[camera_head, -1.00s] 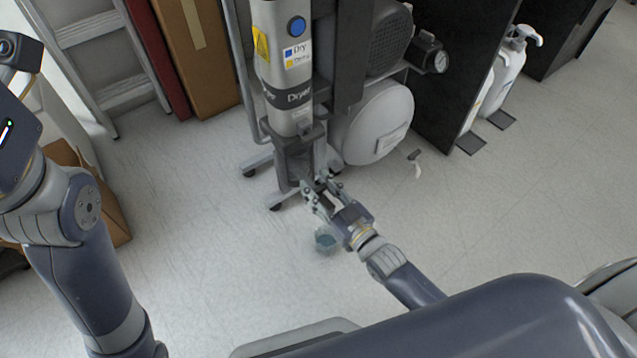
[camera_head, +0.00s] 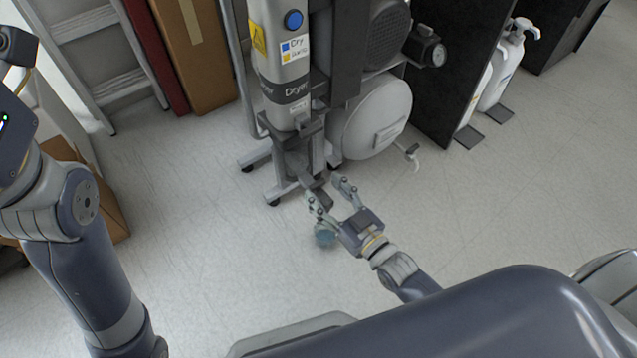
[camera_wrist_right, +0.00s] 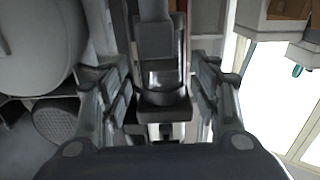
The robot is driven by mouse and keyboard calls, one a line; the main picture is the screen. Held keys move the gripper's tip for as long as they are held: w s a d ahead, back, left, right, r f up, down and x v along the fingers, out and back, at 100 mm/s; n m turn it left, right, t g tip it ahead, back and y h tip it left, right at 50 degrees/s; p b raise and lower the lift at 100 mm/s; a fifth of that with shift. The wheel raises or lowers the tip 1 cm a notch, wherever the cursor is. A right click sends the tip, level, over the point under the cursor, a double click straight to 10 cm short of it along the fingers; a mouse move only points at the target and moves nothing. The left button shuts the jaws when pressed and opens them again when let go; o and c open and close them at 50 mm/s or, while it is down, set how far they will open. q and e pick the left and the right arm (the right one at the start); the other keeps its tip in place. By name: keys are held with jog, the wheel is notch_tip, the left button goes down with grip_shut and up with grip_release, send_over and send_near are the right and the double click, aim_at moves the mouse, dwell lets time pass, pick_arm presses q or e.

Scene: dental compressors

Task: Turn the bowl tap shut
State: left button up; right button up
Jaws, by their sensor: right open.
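The dryer (camera_head: 285,75), a silver column with a blue button and dark lower parts, stands upright in the head view. A dark block, possibly the bowl tap (camera_head: 317,198), shows low in front of it, near my right gripper's fingertips. My right gripper (camera_head: 329,194) is open, its fingers spread and pointing toward the dryer's foot. In the right wrist view a dark block (camera_wrist_right: 155,40) and a clear bowl (camera_wrist_right: 165,75) with a dark ring lie between the fingers, with gaps on both sides. Which way the tap is turned cannot be told. My left gripper is out of view.
A pale tank (camera_head: 375,118) and wheeled stand feet (camera_head: 282,193) are close to the dryer. A cardboard box (camera_head: 95,190) is at left. The floor in front is clear.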

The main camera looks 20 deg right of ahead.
jog(key=v, duration=0.8)
jog(key=shift+s, duration=0.1)
